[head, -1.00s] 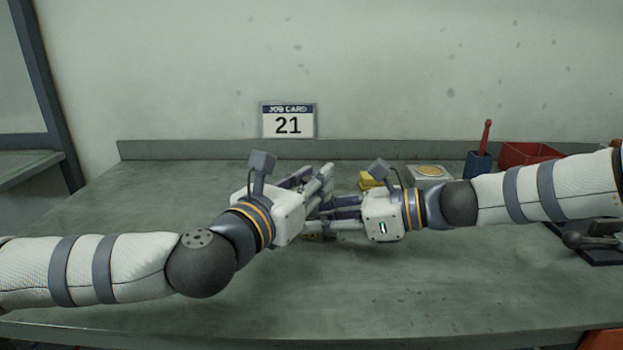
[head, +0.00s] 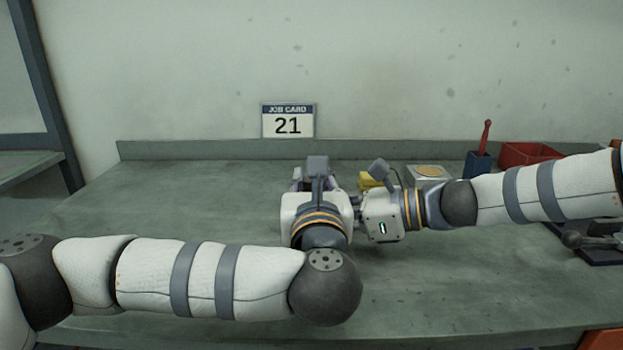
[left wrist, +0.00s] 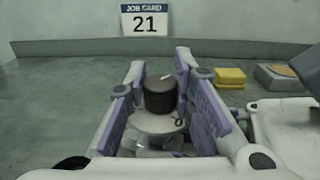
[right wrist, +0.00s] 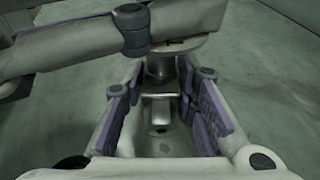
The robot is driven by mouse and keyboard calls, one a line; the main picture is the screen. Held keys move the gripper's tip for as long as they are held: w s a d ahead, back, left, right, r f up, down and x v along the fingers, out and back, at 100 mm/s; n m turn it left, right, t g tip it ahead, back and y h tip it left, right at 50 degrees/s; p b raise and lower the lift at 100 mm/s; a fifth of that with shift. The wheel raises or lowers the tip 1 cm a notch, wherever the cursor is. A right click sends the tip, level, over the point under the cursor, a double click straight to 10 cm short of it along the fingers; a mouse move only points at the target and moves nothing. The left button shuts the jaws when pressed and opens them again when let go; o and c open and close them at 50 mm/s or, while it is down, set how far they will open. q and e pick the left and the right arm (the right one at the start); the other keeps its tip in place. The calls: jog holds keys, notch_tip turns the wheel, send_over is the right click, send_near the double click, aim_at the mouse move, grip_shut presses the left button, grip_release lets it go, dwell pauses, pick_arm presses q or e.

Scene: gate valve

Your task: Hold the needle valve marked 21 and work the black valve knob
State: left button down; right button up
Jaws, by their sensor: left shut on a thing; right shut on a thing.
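The black valve knob (left wrist: 160,97) sits between the purple finger pads of my left gripper (left wrist: 160,72), which is shut on it. A pale round disc (left wrist: 158,124) lies under the knob. The metal needle valve (right wrist: 158,108) stands between the fingers of my right gripper (right wrist: 157,78), which is shut on its body. In the right wrist view a left gripper finger crosses above the valve. Part of a dark mark shows on the disc, but I cannot read it. In the head view my grippers and arms hide the valve.
The job card (head: 288,121) reading 21 stands at the back edge. A yellow block (head: 370,182), a grey box with a yellowish top (head: 428,173), a blue holder with a red-handled tool (head: 478,163) and a red bin (head: 528,153) stand at right.

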pick_arm(q)
jog(key=shift+a+f+n+y, duration=0.1)
jog(key=shift+n+y, duration=0.5)
jog(key=shift+y, duration=0.3)
jog(key=c, duration=1.3)
grip_release()
jog(key=shift+c, duration=0.2)
jog(key=s+d, duration=0.1)
jog(key=s, duration=0.6)
jog(key=shift+s, duration=0.25)
jog(key=shift+d, duration=0.1)
